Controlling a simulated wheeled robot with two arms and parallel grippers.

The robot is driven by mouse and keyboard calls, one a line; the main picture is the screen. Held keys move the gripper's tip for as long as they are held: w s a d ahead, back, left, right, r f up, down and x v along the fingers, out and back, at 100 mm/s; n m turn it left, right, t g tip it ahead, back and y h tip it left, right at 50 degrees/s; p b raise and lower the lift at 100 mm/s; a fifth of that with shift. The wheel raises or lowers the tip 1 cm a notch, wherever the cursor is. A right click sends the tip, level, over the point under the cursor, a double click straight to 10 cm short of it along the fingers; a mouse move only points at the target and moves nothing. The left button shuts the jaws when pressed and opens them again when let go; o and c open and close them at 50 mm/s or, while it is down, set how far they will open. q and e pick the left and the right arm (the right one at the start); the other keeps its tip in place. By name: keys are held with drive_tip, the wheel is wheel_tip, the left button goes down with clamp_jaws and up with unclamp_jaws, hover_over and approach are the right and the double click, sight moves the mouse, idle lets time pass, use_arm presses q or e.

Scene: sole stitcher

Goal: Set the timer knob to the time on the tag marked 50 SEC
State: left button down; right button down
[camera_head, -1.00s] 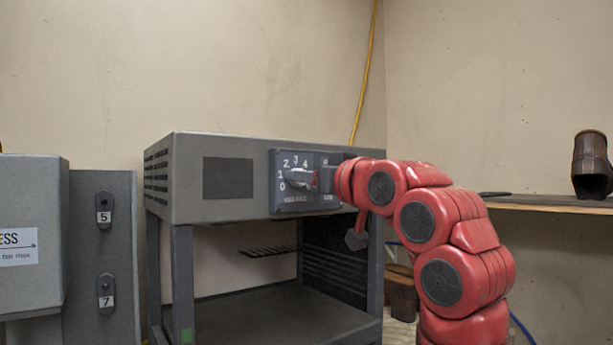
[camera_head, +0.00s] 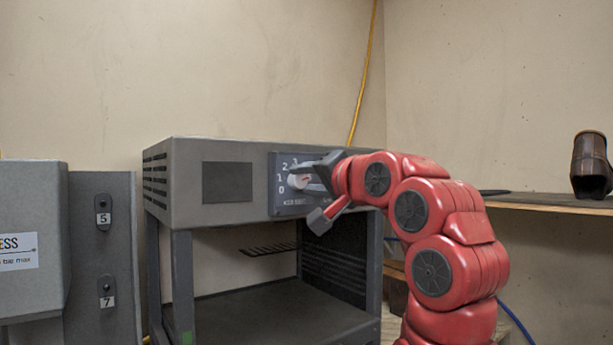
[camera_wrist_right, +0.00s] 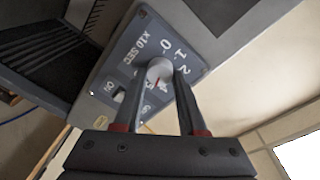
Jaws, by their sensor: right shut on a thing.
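The timer knob (camera_wrist_right: 160,71) is a pale round knob with a red mark, on a dark dial plate (camera_wrist_right: 136,50) with white numerals and "x10 SEC". The knob also shows in the head view (camera_head: 299,181), on the grey machine's front. My right gripper (camera_wrist_right: 161,73) is shut on the knob, one finger on each side. In the wrist view 0, 1 and 2 are readable; higher numerals are partly hidden by the fingers. I cannot tell which numeral the red mark points at. The 50 SEC tag is not in these views, nor is my left gripper.
The grey machine (camera_head: 190,185) has an open bay below its top box, with a small rack (camera_head: 268,250) inside. A grey cabinet (camera_head: 30,225) and a panel with hooks 5 and 7 (camera_head: 104,255) stand left. A shelf (camera_head: 545,203) with a brown boot (camera_head: 590,165) is right.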

drive_tip(key=shift+m, duration=1.1)
drive_tip(key=shift+p, duration=0.3)
drive_tip(key=shift+c, duration=2.4)
unclamp_jaws()
drive_tip(key=shift+w, duration=0.1)
drive_tip(key=p+v, duration=0.1)
drive_tip(key=v, duration=1.6)
drive_tip(key=shift+d+p, duration=0.2)
drive_tip(key=shift+p, duration=0.1)
